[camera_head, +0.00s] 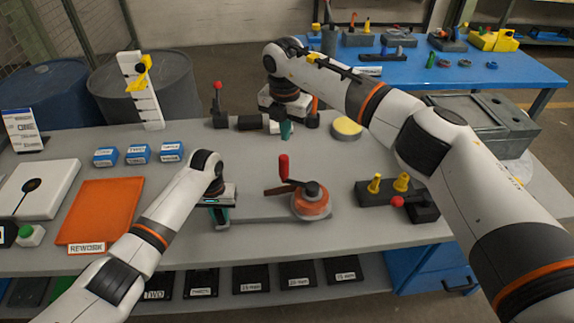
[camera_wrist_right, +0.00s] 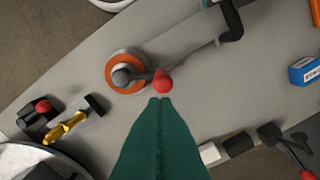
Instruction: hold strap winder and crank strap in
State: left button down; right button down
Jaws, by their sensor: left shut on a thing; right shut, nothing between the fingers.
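The strap winder has an orange drum (camera_head: 311,203) on a round grey base, with a crank arm and an upright red knob (camera_head: 283,165). A flat grey bar runs left from the drum. My left gripper (camera_head: 221,216) is shut on the winder at this bar's left end; its fingertips partly hide the grip. In the right wrist view the drum (camera_wrist_right: 127,72) and red knob (camera_wrist_right: 162,80) lie just beyond my right gripper (camera_wrist_right: 160,101). My right gripper's teal fingers are shut and empty, seen behind the winder in the head view (camera_head: 287,132), apart from the knob.
A dark block with yellow pegs and a red knob (camera_head: 398,202) stands right of the winder. A black cylinder tool (camera_head: 250,122) and a yellow-topped disc (camera_head: 347,128) are behind. Blue boxes (camera_head: 138,153) and an orange mat (camera_head: 100,210) lie left. Bare table surrounds the winder.

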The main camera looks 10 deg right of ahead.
jog(key=s+m+t, duration=0.1)
jog(key=s+m, duration=0.3)
jog(key=m, duration=0.5)
jog(key=s+d+m+t, duration=0.1)
jog(key=s+m, duration=0.2)
jog(key=m, duration=0.7)
jog(key=s+m+t, duration=0.1)
jog(key=s+m, duration=0.3)
jog(key=m, duration=0.5)
jog(key=w+f, duration=0.8)
jog(key=f, duration=0.2)
jog(key=shift+a+y, duration=0.4)
jog(key=shift+a, duration=0.05)
